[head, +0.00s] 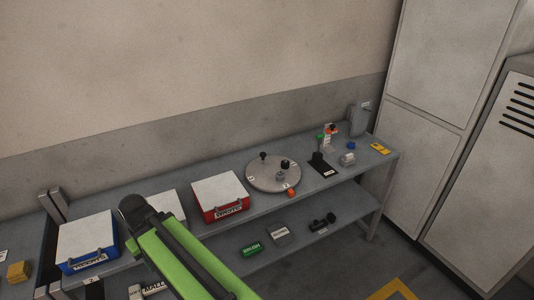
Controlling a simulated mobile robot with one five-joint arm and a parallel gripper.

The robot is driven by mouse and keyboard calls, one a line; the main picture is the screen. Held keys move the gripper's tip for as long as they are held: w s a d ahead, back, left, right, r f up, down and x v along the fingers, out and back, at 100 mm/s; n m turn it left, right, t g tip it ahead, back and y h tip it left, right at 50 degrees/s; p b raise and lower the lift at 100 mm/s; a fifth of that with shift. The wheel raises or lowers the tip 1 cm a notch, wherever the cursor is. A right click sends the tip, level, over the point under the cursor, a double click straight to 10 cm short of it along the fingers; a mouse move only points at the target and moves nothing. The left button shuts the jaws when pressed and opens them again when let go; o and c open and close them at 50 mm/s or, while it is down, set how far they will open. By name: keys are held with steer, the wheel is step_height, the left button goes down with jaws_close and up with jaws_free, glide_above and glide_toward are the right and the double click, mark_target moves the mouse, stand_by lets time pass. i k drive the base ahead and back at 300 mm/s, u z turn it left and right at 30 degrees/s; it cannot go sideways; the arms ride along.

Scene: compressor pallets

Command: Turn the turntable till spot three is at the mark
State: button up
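The turntable (270,176) is a round grey disc on the grey bench, right of the red case. A black knob (263,156) stands up near its far left edge. A small dark part (285,165) sits on its right side. Small white labels show at its left and front rim, but their numbers are too small to read. An orange piece (291,192) lies at the front right of the disc; I cannot tell whether it is the mark. My green and black arm crosses the lower left, well apart from the turntable. My gripper is not visible.
A red case (220,196) and a blue case (88,243) stand left of the turntable, with a white-topped box (160,207) between. A black stand (318,163) and small parts are to its right. A lower shelf (300,249) holds a green box (251,250) and dark parts.

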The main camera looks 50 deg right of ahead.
mark_target(260, 174)
steer(key=z, duration=0.1)
steer(key=i, duration=1)
steer(key=u, duration=0.05)
